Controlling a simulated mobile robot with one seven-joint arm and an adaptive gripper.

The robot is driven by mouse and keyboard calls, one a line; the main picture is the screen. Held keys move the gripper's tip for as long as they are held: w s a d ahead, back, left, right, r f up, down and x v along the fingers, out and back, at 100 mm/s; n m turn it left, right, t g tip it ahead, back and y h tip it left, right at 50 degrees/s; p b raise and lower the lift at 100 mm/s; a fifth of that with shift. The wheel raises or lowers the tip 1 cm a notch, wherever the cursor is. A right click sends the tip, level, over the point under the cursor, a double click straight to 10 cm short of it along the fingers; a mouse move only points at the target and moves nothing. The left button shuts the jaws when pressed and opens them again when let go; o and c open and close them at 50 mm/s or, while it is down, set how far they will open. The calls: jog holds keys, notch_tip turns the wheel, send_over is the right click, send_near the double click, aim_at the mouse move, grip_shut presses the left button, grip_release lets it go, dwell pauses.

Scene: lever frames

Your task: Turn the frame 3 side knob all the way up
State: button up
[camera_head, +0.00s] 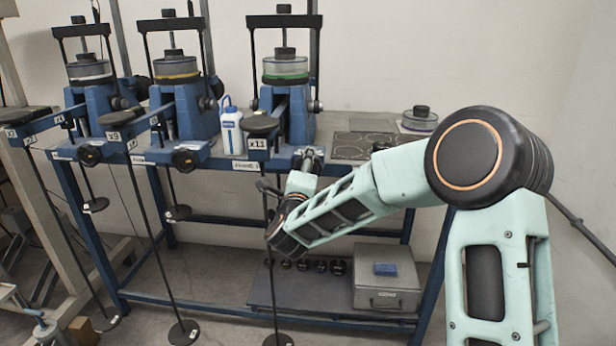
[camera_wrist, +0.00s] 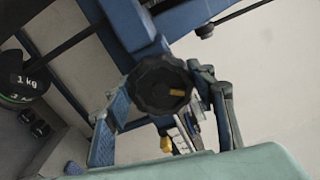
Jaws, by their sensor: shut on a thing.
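The third frame (camera_head: 296,115) is the rightmost blue lever frame, with a green-ringed cell and a white "x11" tag. Its side knob (camera_wrist: 152,86) is black and scalloped with a small yellow mark, near the middle of the wrist view. In the head view this knob is mostly hidden behind my gripper (camera_head: 305,167) at the bench's front edge. In the wrist view my gripper (camera_wrist: 165,98) has one finger on each side of the knob and is shut on it. The exact contact of the fingertips is hard to make out.
Two similar frames (camera_head: 184,108) (camera_head: 94,108) with front knobs stand to the left. A white-blue bottle (camera_head: 231,131) stands close beside the third frame. Hanger rods with discs hang in front of the bench. A black 1 kg weight (camera_wrist: 22,78) shows in the wrist view.

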jog(key=shift+w+d+f+m+b, duration=0.1)
jog(key=shift+w+d+m+b, duration=0.15)
jog(key=shift+d+m+b, duration=0.35)
jog(key=o, duration=1.3)
jog(key=shift+a+r, duration=0.15)
jog(key=shift+r, duration=0.05)
jog(key=o, duration=0.3)
jog(key=shift+w+f+p, duration=0.1)
jog(key=shift+p, duration=0.25)
jog(key=shift+a, duration=0.1)
jog(key=shift+s+a, duration=0.1)
jog(key=shift+s, duration=0.2)
jog(key=s+b, duration=0.1)
jog(key=s, duration=0.4)
jog(key=shift+s+a+b, duration=0.15)
jog(key=shift+s+b, duration=0.2)
jog(key=shift+s, duration=0.05)
jog(key=shift+f, duration=0.15)
